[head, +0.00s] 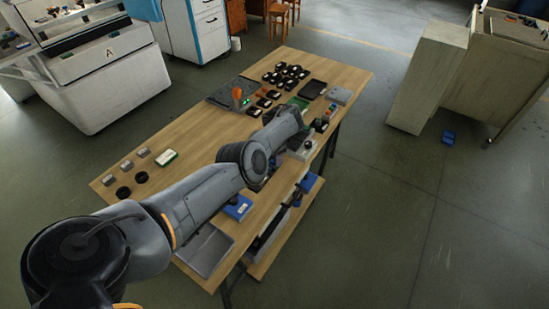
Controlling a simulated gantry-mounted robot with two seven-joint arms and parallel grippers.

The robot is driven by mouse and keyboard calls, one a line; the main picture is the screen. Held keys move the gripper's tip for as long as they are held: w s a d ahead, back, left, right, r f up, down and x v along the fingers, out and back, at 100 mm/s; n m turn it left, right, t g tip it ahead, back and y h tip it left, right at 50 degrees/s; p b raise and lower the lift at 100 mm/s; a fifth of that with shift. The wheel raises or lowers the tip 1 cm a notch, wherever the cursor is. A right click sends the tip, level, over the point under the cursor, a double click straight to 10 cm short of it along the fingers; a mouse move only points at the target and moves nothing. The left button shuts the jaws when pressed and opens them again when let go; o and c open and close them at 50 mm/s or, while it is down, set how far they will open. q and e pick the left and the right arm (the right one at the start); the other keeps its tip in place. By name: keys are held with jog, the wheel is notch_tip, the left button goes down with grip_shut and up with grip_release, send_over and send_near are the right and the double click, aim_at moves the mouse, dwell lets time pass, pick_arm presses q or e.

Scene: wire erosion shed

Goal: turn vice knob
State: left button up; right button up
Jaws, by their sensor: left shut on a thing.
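My left arm reaches in from the lower left across the wooden workbench (215,150). Its gripper (300,141) points down at the bench's right edge, small and partly hidden by my own wrist. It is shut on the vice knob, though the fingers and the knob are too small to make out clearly. A pale grey block, which looks like the vice (303,153), sits right at the gripper, partly covered by the arm. My right gripper is not in view.
Several black parts (286,74) and a dark tray (218,97) with an orange-red item (237,93) lie farther back. Grey blocks, black discs and a small white-and-green box (166,157) lie at the left. A blue item (238,208) lies near the front. Open floor surrounds the bench.

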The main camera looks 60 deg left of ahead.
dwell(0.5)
pick_arm(q)
jog(key=o, duration=1.1)
jog(key=shift+c, duration=0.2)
notch_tip(320, 180, up, 11)
jog(key=p, duration=0.4)
jog(key=shift+p, duration=0.3)
jog(key=shift+a+f, duration=0.1)
jog(key=shift+f, duration=0.05)
